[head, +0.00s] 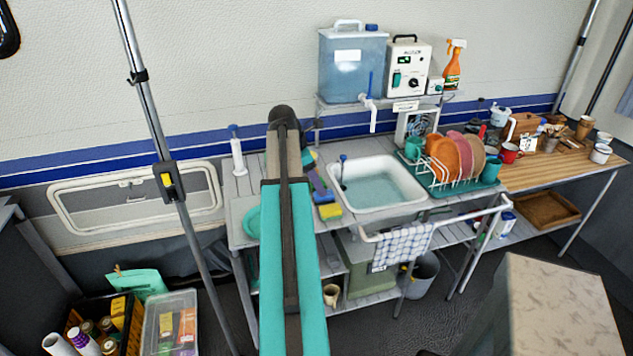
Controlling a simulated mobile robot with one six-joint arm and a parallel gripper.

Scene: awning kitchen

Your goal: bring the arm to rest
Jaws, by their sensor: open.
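My arm (286,230), teal with a dark middle strip, rises from the bottom centre of the head view and ends in a dark rounded joint (284,118). It crosses in front of the grey counter (240,190) left of the sink. My gripper and its fingertips do not show in this view. I cannot tell from here where the gripper is or whether it touches anything.
A white sink (408,190) with water and a green dish rack (490,186) with plates stand right of my arm. A wooden table (545,174) holds cups. A pole (152,120) stands left. A pale-topped block (560,300) is front right. Crates (170,340) sit lower left.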

